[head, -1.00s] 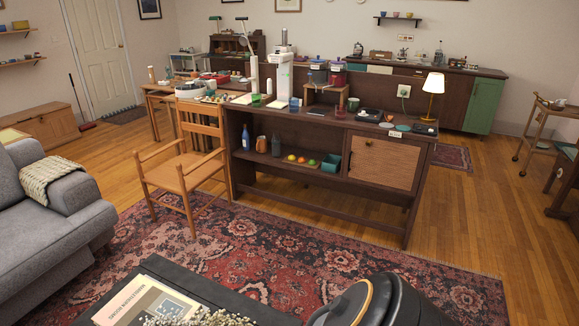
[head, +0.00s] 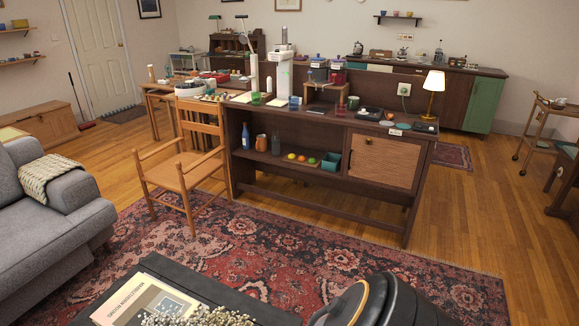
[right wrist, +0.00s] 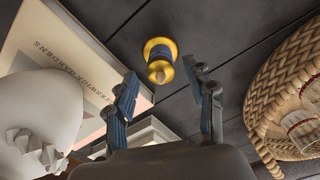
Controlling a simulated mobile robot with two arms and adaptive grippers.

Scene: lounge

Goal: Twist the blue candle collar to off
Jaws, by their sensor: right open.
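In the right wrist view a small blue candle piece (right wrist: 160,52) with a gold rim and a gold tip sits on a dark plank surface. My right gripper (right wrist: 166,92) is open. Its two blue-padded fingers stand left and right of the line to the candle piece, which appears beyond the fingertips. Nothing is between the fingers, and they do not appear to touch it. The collar's setting cannot be read. In the head view I cannot make out the candle piece or either gripper.
In the right wrist view a book (right wrist: 62,55) and a white rounded vase-like object (right wrist: 38,112) are at left. A woven basket (right wrist: 285,85) with glass in it is at right. In the head view the dark table (head: 225,300) also bears white flowers (head: 190,317).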

